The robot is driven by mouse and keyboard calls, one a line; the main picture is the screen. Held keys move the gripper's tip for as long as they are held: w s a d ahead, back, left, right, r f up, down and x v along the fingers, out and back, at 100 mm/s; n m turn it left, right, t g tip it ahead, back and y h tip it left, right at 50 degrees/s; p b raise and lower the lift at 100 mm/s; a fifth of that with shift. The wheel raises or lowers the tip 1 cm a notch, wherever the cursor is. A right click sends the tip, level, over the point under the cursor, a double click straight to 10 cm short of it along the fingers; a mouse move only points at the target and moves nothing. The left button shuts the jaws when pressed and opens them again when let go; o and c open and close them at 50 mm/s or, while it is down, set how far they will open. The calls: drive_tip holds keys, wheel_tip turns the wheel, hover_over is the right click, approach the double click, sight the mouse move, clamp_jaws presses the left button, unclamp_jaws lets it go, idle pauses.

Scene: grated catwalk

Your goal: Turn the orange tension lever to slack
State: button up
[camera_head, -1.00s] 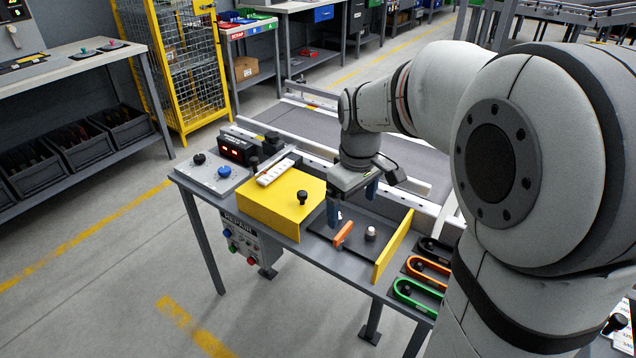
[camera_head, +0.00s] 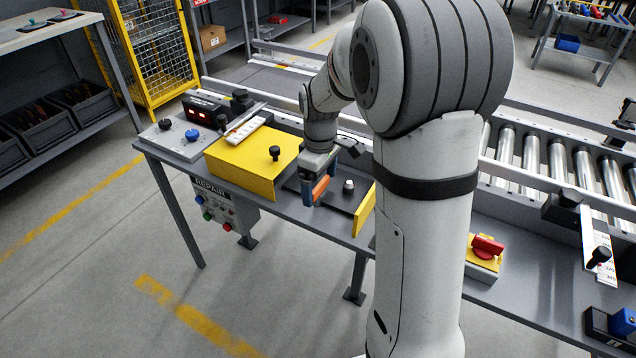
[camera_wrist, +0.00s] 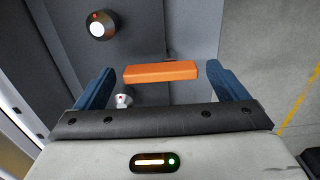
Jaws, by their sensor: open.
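The orange tension lever (camera_head: 320,188) is on the dark plate of the bench, between the yellow box and the yellow upright panel. In the wrist view the lever (camera_wrist: 161,72) lies crosswise between my two blue fingers, with a gap on each side. My gripper (camera_head: 320,190) is open and lowered over the lever. Its fingers also show in the wrist view (camera_wrist: 160,86). A small white-and-red piece (camera_wrist: 123,100) shows close to the lever. The lever's pivot is hard to make out.
A white-topped knob (camera_head: 348,186) stands right of the lever; it also shows in the wrist view (camera_wrist: 100,25). The yellow box (camera_head: 240,172) with a black knob is to the left. The yellow panel (camera_head: 364,210) is close on the right. A red switch (camera_head: 487,246) is farther right.

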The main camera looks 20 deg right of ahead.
drive_tip(key=shift+c, duration=0.2)
drive_tip(key=c, duration=0.9)
drive_tip(key=shift+a, duration=0.25)
drive_tip(key=shift+c, duration=0.2)
drive_tip(key=shift+d, duration=0.2)
drive_tip(key=m, duration=0.1)
drive_tip(key=m+p, duration=0.1)
drive_tip(key=shift+s+d+m, duration=0.15)
drive_tip(key=shift+m, duration=0.25)
drive_tip(key=m, duration=0.1)
drive_tip(key=m+p, duration=0.1)
drive_tip(key=m, duration=0.1)
drive_tip(key=m+p, duration=0.1)
drive_tip(key=m, duration=0.1)
drive_tip(key=shift+s+d, duration=0.1)
drive_tip(key=shift+s, duration=0.2)
drive_tip(key=m, duration=0.3)
drive_tip(key=m+p, duration=0.1)
drive_tip(key=m, duration=0.1)
drive_tip(key=shift+s+f, duration=0.1)
drive_tip(key=shift+s, duration=0.2)
drive_tip(key=m, duration=0.3)
drive_tip(key=m+p, duration=0.1)
drive_tip(key=shift+s+a+m, duration=0.2)
drive_tip(key=shift+s+m, duration=0.05)
drive_tip(key=shift+m, duration=0.15)
drive_tip(key=shift+f+m, duration=0.1)
drive_tip(key=shift+m, duration=0.2)
